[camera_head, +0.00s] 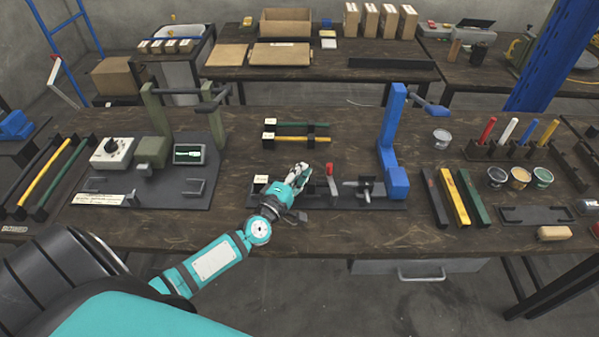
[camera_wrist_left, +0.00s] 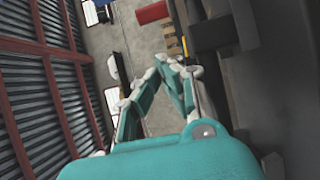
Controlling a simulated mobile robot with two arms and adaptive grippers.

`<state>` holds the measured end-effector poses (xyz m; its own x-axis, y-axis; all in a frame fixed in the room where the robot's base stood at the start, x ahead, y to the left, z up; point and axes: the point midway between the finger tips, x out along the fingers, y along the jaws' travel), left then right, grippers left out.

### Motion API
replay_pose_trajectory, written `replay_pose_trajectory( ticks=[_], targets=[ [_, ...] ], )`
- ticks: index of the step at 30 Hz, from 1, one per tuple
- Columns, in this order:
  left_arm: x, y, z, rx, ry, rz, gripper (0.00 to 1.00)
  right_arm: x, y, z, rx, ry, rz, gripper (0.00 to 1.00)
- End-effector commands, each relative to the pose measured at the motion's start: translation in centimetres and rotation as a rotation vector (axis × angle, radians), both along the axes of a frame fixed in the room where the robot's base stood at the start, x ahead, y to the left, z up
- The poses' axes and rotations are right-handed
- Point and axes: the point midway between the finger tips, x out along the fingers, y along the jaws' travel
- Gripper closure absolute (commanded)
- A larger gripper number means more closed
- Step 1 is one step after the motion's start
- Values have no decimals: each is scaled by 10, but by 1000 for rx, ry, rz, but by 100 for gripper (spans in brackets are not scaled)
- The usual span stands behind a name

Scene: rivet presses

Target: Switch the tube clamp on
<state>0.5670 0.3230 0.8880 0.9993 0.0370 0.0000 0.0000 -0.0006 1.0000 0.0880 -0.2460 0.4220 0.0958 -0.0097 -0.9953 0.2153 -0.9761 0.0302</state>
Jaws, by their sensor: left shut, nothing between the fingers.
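What looks like the tube clamp is a small fixture with an upright red lever (camera_head: 330,171) on a dark base plate (camera_head: 390,206) in the middle of the workbench. A dark metal holder (camera_head: 365,188) stands just right of the lever. My left gripper (camera_head: 301,168) is shut and empty, left of the red lever; a small gap seems to separate them. In the left wrist view my gripper's fingers (camera_wrist_left: 170,62) are together with nothing between them. The clamp cannot be made out in that view. My right gripper is not in view.
A blue press (camera_head: 390,140) rises right of the clamp. A green press (camera_head: 151,150) with a control box (camera_head: 111,151) stands left. Green and yellow tubes (camera_head: 300,138) lie behind my gripper. Coloured bars (camera_head: 455,198) and cups (camera_head: 520,178) are farther right.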

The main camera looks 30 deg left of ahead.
Motion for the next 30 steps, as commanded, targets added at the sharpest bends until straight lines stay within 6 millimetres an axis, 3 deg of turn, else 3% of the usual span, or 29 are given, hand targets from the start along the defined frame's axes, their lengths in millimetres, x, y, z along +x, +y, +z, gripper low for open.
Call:
replay_pose_trajectory(
  ticks=[8, 18, 30],
  targets=[
    [-32, 1, -2, -2, 2, -1, 100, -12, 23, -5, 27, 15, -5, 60],
    [-86, 5, -2, 0, 2, -1, 100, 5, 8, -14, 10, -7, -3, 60],
    [-100, 4, 0, 4, 1, -9, 100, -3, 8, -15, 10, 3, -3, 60]
  ],
)
